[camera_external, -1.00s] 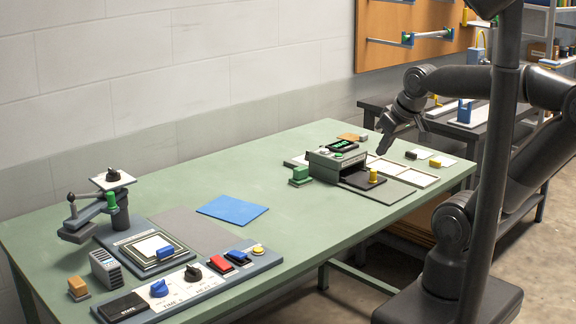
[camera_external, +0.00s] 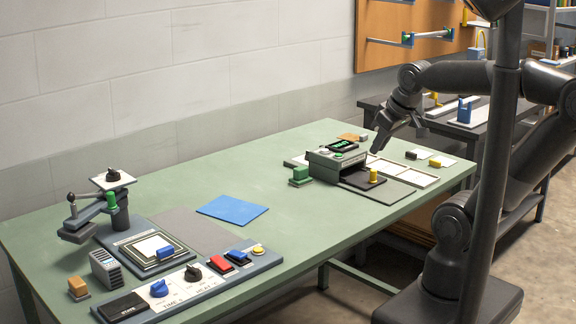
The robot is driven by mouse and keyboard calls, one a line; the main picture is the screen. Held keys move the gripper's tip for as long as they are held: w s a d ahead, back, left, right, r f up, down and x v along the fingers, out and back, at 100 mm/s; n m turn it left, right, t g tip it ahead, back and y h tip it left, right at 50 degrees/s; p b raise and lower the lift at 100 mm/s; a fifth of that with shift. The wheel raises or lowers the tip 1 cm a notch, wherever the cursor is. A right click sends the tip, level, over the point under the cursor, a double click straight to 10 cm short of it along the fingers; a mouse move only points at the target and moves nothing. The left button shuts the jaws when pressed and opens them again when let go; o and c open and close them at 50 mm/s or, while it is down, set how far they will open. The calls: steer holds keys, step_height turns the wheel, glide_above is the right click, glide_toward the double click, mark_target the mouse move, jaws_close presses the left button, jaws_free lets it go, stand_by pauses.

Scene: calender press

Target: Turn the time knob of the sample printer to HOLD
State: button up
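A grey control panel (camera_external: 211,286) lies along the front left edge of the green table. It carries a blue knob (camera_external: 158,289) by lettering that reads TIME, and a black knob (camera_external: 193,273) by lettering that looks like HEAT. The blue knob's exact pointing and any HOLD mark are too small to read. Behind the panel stands a press-like device with a swing arm (camera_external: 92,215) and a framed plate (camera_external: 140,252).
The dark machine (camera_external: 332,165) has a yellow knob (camera_external: 373,176) before it. A blue sheet (camera_external: 233,209) lies mid-table. The table's middle is mostly clear.

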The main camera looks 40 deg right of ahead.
steer(key=o, duration=0.7)
steer(key=w+a+r+n, duration=0.1)
steer(key=w+a+n, duration=0.2)
steer(key=w+a+r+n+g, duration=0.1)
steer(key=w+a+n, duration=0.2)
steer(key=w+a+r+n, duration=0.1)
steer(key=w+a+n, duration=0.2)
steer(key=a+n, duration=0.1)
steer(key=shift+w+r, duration=0.35)
steer(key=shift+w, duration=0.05)
steer(key=shift+o, duration=1)
steer(key=w+a+n, duration=0.3)
steer(key=a+n, duration=0.1)
steer(key=a, duration=0.2)
steer(key=shift+w+n+g, duration=0.25)
steer(key=shift+n+g, duration=0.05)
steer(key=shift+g, duration=0.1)
steer(key=n+g, duration=0.4)
steer(key=n, duration=2)
glide_above(158, 283)
step_height(158, 283, down, 15)
step_height(158, 283, down, 10)
steer(key=shift+f, duration=0.1)
steer(key=shift+c, duration=0.2)
steer(key=c, duration=1)
